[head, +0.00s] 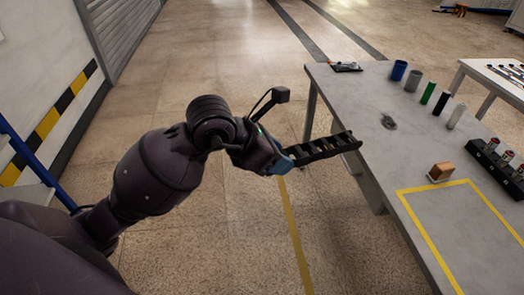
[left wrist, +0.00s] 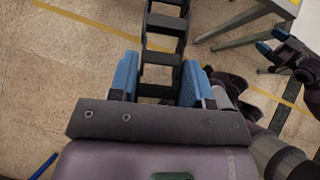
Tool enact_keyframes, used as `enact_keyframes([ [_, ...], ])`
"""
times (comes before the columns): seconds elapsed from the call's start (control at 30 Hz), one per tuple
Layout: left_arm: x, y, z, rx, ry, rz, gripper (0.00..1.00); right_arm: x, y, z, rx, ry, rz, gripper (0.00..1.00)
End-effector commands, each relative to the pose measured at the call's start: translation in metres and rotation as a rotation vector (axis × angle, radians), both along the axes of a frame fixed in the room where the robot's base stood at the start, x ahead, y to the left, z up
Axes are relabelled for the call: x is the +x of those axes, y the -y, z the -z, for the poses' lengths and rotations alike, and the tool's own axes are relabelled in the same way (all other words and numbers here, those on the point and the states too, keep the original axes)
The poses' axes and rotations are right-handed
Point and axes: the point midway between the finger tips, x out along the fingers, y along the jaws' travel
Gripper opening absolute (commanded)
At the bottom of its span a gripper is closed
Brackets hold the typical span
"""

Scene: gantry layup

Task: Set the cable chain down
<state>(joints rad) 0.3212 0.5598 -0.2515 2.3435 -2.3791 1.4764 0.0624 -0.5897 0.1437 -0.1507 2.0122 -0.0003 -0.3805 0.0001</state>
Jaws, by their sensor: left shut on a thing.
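My left gripper (head: 285,160) is shut on one end of the cable chain (head: 325,146), a black ladder-like strip of links. The chain sticks out to the right, and its far end overlaps the left edge of the grey table (head: 460,205) in the head view. I cannot tell its height above the tabletop. In the left wrist view the chain (left wrist: 163,48) runs away from between the blue fingers of the left gripper (left wrist: 160,85). My right gripper (left wrist: 273,41) shows at the right of that view, its blue fingers apart and empty. It is not in the head view.
A yellow-taped outline (head: 403,192) marks the table's near part, bare inside. A brown block (head: 440,172) and a black rack with several cylinders (head: 495,160) stand beside it. Several coloured cylinders (head: 428,93) stand further back; a small grey item (head: 388,122) lies left of them.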

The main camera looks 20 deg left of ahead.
Motion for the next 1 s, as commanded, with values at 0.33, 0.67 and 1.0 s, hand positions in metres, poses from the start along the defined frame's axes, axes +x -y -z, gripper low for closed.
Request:
enact_keyframes([
  [0.33,-0.007,0.061,-0.035,0.001,0.003,0.303,0.18,0.000,0.000,0.000,0.000,0.001,0.000,0.74],
  [0.67,-0.011,0.088,-0.048,0.000,-0.001,0.439,0.18,0.000,0.000,0.000,0.000,0.002,0.000,0.74],
  [1.0,-0.011,0.089,-0.049,0.001,0.000,0.447,0.18,0.022,-0.011,0.004,0.035,-0.026,-0.038,0.74],
])
